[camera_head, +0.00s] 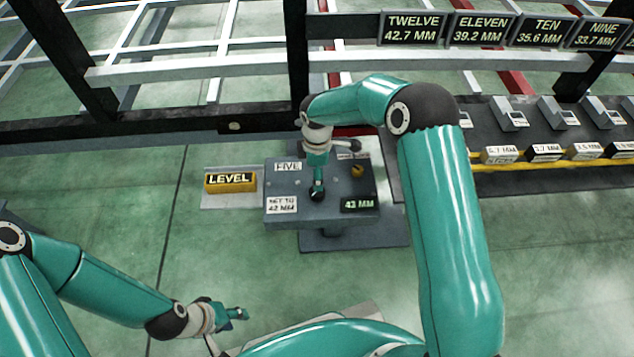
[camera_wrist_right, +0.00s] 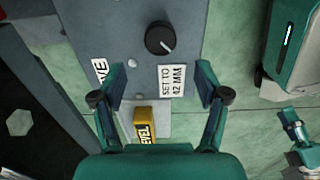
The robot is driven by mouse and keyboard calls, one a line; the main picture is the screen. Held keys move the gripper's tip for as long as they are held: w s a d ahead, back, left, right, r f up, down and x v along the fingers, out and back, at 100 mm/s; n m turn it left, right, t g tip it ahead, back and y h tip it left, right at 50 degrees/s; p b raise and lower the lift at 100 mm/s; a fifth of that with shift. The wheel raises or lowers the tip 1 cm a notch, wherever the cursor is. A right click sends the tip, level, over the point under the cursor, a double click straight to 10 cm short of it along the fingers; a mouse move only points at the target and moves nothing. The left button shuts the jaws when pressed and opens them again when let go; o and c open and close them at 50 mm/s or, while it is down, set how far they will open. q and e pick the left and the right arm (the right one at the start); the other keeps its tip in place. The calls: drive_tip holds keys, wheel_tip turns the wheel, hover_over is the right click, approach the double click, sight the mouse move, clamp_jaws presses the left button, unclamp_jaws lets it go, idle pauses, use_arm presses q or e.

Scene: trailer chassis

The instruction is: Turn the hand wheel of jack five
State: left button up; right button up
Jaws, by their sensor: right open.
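Jack five's grey box (camera_head: 325,211) stands at the centre of the head view, labelled FIVE and SET TO 42 MM. Its display (camera_head: 358,204) reads 43 MM. The black round hand wheel (camera_head: 317,195) is on the box top; in the right wrist view the wheel (camera_wrist_right: 160,38) shows a white pointer line. My right gripper (camera_head: 318,178) is over the box by the wheel. In the right wrist view its fingers (camera_wrist_right: 160,72) are spread and empty, with the wheel beyond the tips. My left gripper (camera_head: 237,314) is low at the left, away from the jack; its jaw state is unclear.
A yellow LEVEL block (camera_head: 230,182) sits on a pale plate left of the jack. The dark chassis rail (camera_head: 200,128) runs behind. A bench (camera_head: 535,140) with several small devices is at right.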

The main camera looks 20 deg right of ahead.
drive_tip(key=shift+r, duration=1.4)
drive_tip(key=s+f+m+g+y, duration=0.1)
drive_tip(key=s+f+m+g, duration=0.15)
drive_tip(key=s+f, duration=0.75)
drive_tip(key=s+a+f+m+y, duration=0.1)
drive_tip(key=s+a+m, duration=0.1)
drive_tip(key=s+m, duration=0.3)
drive_tip(key=s+a+f+m+t+y, duration=0.1)
drive_tip(key=s+a+m, duration=0.1)
drive_tip(key=s, duration=0.6)
drive_tip(key=s+a+f+m+y, duration=0.1)
drive_tip(key=s+a+m, duration=0.25)
drive_tip(key=s, duration=0.25)
wheel_tip(320, 180, up, 35)
drive_tip(key=w+d+m+t+p, duration=0.1)
drive_tip(key=w+m+t+p, duration=0.1)
drive_tip(key=p, duration=3.2)
drive_tip(key=shift+w+d+m+p, duration=0.15)
drive_tip(key=shift+d+m+p, duration=0.15)
drive_tip(key=shift+m, duration=0.6)
